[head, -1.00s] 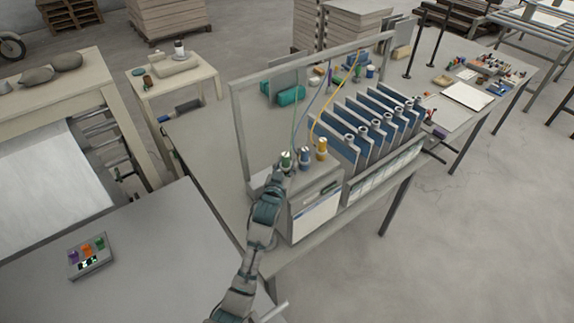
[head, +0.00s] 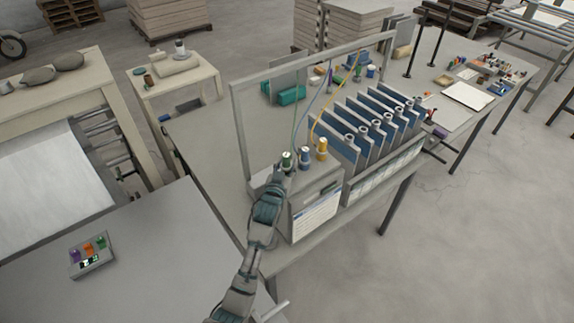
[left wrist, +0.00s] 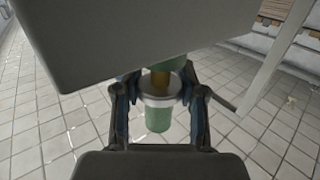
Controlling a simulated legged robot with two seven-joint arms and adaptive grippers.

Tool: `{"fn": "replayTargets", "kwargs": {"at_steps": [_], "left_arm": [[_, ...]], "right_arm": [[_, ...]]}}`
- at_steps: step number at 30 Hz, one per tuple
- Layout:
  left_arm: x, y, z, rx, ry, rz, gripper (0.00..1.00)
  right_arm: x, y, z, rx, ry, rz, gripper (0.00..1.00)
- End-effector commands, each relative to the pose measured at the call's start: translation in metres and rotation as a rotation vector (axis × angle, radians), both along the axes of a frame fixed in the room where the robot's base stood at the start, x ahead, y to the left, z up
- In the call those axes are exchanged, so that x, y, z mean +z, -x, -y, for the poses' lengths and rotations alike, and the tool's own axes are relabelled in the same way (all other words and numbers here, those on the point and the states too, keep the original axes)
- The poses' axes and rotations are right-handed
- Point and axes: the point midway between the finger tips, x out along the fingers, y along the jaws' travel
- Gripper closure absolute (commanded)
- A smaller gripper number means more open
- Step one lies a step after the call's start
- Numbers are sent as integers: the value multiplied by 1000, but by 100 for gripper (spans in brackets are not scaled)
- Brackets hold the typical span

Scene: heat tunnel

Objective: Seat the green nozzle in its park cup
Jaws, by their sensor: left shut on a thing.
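My left gripper (head: 284,169) is shut on the green nozzle (head: 286,159) at the near left of the grey box (head: 318,213). A thin green hose rises from the nozzle toward the frame. In the left wrist view the green nozzle (left wrist: 158,118) sits between the two fingers of my left gripper (left wrist: 160,108), with a pale collar and a brass-coloured part above it. The park cup is hidden by the gripper, so I cannot tell whether the nozzle is in it. My right gripper is not in view.
A blue nozzle (head: 304,157) and a yellow nozzle (head: 321,148) stand close on the right. A grey frame (head: 237,130) rises behind. A row of blue-grey plates (head: 375,125) stands to the right. The table (head: 205,160) is clear on the left.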

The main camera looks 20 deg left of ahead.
Motion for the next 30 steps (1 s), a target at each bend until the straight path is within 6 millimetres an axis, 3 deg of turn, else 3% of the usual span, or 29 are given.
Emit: {"fn": "replayTargets", "kwargs": {"at_steps": [8,30], "left_arm": [[1,0,0,0,0,1,100],[-10,0,0,0,0,0,100]], "right_arm": [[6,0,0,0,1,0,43],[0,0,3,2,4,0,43]]}}
